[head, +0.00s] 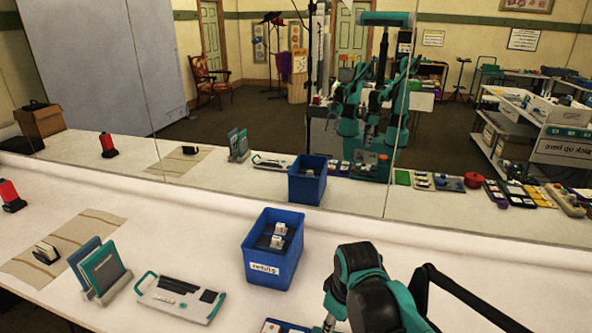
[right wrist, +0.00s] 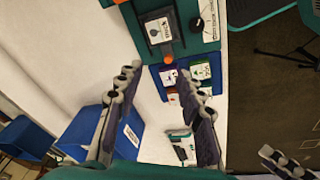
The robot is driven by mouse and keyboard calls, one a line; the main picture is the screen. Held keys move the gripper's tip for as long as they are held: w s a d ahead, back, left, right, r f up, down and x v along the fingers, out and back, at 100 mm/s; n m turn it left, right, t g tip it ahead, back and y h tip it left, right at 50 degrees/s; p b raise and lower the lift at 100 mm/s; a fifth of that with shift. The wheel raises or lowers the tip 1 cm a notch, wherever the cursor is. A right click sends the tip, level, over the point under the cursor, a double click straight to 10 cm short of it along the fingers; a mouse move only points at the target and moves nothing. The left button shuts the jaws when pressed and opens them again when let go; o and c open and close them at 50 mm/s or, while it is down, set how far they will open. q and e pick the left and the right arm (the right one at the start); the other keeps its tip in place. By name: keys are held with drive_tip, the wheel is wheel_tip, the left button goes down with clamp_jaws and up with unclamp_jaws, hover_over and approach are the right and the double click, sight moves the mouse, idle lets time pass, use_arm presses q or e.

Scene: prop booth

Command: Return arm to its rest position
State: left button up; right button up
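My right arm shows at the lower right of the head view, teal and black, with a black hose; its gripper is mostly cut off by the bottom edge. In the right wrist view my right gripper (right wrist: 158,76) is open, its two grey fingers wide apart with nothing between them. It hangs over the white counter's edge area, above several cards and trays. What looks like part of my left gripper (right wrist: 285,165) shows at the lower right corner of the right wrist view, over the dark floor; its opening is unclear. The left arm is not directly visible in the head view.
A blue bin (head: 252,256) with small white items stands left of my right arm. A white case with teal handles (head: 170,297), a rack of teal and blue panels (head: 98,270) and a striped mat (head: 88,228) lie further left. A large mirror (head: 300,120) stands behind the counter.

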drive_tip(key=s+d+m+t, duration=0.5)
drive_tip(key=s+d+m, duration=0.3)
drive_tip(key=s, duration=0.1)
drive_tip(key=shift+s+d+f+m+h, duration=0.2)
drive_tip(key=shift+s+m+h, duration=0.1)
drive_tip(key=shift+m, duration=0.1)
